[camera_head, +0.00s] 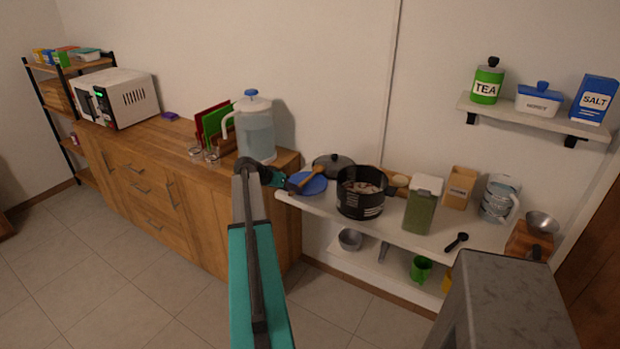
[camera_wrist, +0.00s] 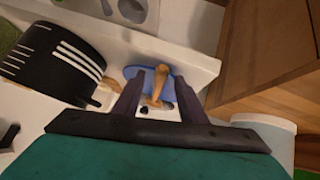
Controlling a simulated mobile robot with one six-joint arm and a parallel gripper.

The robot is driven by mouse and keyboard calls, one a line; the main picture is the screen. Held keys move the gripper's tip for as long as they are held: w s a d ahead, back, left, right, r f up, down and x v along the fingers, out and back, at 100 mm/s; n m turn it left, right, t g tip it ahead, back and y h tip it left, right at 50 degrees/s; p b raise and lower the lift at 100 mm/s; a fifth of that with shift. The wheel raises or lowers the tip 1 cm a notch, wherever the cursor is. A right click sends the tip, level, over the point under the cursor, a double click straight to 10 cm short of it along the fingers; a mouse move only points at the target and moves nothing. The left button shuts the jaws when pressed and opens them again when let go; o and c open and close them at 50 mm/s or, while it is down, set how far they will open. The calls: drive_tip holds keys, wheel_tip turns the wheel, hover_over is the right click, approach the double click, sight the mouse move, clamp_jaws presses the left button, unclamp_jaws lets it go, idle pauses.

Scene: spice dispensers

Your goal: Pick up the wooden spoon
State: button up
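The wooden spoon (camera_head: 312,174) lies on a blue plate (camera_head: 316,187) on the white shelf, slightly raised at one end in the head view. In the wrist view the spoon (camera_wrist: 160,82) shows between the two dark fingers of my gripper (camera_wrist: 158,84), with the blue plate (camera_wrist: 138,72) behind it. The fingers are apart, with gaps visible on both sides of the spoon. In the head view my gripper (camera_head: 290,184) is just left of the plate, its fingers small and hard to make out. Whether the fingers reach down around the handle cannot be told.
A black pot (camera_head: 360,203) stands just right of the plate, with a dark lid (camera_head: 333,164) behind. A wooden cabinet (camera_head: 190,190) with a water pitcher (camera_head: 255,135) rises close on the left. A green-filled container (camera_head: 423,210) stands farther right.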

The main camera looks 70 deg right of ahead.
idle(0.3)
clamp_jaws()
drive_tip(key=shift+r, duration=0.15)
wheel_tip(320, 180, up, 10)
drive_tip(key=b, duration=0.3)
idle(0.6)
idle(0.5)
